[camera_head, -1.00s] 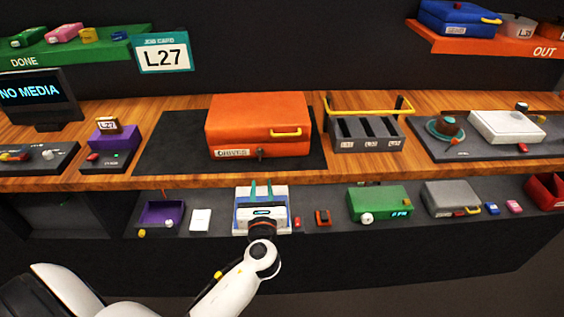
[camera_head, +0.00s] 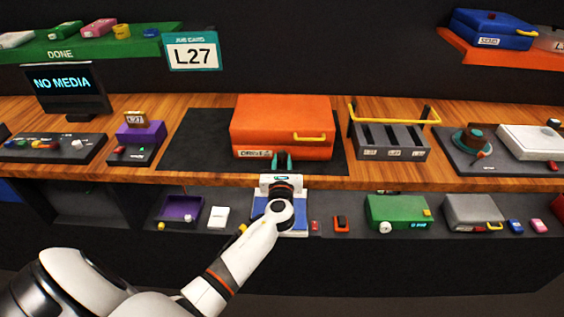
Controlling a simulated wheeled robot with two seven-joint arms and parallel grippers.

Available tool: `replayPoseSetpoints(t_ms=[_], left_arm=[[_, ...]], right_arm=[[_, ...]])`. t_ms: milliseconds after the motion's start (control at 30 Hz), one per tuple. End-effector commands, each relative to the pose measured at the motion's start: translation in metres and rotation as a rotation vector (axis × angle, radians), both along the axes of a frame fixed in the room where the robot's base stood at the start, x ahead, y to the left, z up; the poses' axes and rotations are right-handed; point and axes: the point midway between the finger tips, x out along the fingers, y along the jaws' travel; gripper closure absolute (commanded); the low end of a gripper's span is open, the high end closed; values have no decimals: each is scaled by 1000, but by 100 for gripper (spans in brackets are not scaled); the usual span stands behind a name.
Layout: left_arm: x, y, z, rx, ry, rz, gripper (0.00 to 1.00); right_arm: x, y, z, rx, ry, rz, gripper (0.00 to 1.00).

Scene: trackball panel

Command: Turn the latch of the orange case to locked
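The orange case (camera_head: 282,122) sits on a black mat on the wooden bench, with a yellow handle (camera_head: 307,138) and a white label (camera_head: 256,154) on its front. My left gripper (camera_head: 281,160) is at the lower front of the case, just right of the label. Its two green fingers point at the case and look apart, with a small gap between them. The fingers cover the small dark latch, so I cannot see how it is turned or whether they touch it. My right gripper is not in view.
A grey slotted rack (camera_head: 388,140) with a yellow bar stands right of the case. A purple block (camera_head: 141,132) and a monitor (camera_head: 66,90) are to the left. The lower shelf holds a green case (camera_head: 397,210), a grey case (camera_head: 472,211) and small items.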

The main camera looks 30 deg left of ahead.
Motion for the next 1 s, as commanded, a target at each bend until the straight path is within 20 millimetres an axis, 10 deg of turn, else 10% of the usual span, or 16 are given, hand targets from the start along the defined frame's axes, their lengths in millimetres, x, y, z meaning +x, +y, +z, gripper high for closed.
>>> replayPoseSetpoints(t_ms=[233,1000], left_arm=[[0,0,0,0,0,0,100],[-1,0,-3,-238,-151,1,100]], right_arm=[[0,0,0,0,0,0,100],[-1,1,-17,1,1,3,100]])
